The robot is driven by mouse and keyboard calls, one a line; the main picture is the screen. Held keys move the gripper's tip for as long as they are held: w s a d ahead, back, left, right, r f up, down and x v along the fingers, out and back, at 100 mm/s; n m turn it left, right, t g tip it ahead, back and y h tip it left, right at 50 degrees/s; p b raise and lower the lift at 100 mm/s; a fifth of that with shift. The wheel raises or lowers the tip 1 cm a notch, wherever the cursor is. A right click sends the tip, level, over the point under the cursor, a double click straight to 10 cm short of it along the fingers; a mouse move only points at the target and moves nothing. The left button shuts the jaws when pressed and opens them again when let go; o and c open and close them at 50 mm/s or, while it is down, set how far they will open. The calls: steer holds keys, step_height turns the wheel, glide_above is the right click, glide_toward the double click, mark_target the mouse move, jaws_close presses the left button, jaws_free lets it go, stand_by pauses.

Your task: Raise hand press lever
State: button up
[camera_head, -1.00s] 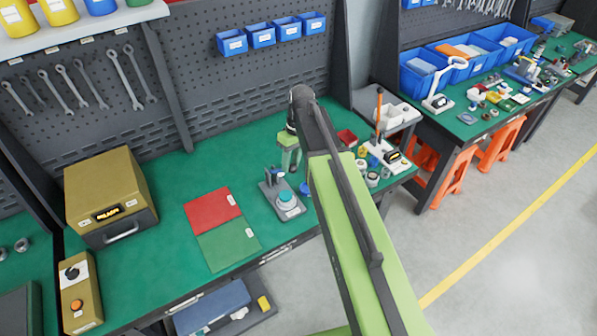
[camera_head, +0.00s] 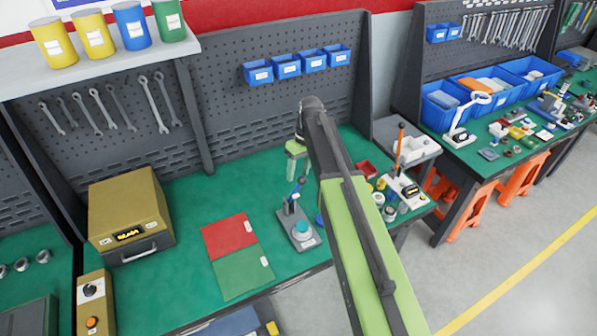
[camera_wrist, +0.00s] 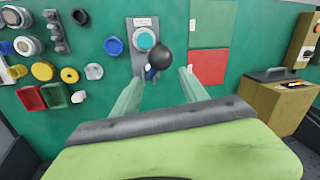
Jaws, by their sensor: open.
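The hand press (camera_head: 303,232) is a small grey stand on the green bench with a teal round piece on its base. Its lever has a dark ball knob (camera_wrist: 160,57), seen in the wrist view in front of the press plate (camera_wrist: 144,24). My gripper (camera_head: 293,165) is above and behind the press in the head view, fingers pointing down. In the wrist view my gripper (camera_wrist: 161,74) has its two pale green fingers spread apart, with the knob just beyond and between the tips. Nothing is held. I cannot tell whether a finger touches the knob.
A red and green mat (camera_head: 236,255) lies left of the press, with a tan box (camera_head: 130,215) farther left. A device with an orange-tipped lever (camera_head: 400,140) and small parts stand to the right. Blue bins (camera_head: 298,64) hang on the back panel.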

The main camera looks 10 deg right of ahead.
steer(key=shift+s+r, duration=0.1)
steer(key=shift+r+p, duration=0.45)
steer(key=shift+p, duration=0.1)
step_height(320, 180, up, 6)
steer(key=d+p, duration=0.1)
steer(key=p, duration=0.5)
steer(key=shift+w+r, duration=0.25)
steer(key=shift+w, duration=0.15)
steer(key=shift+d, duration=0.1)
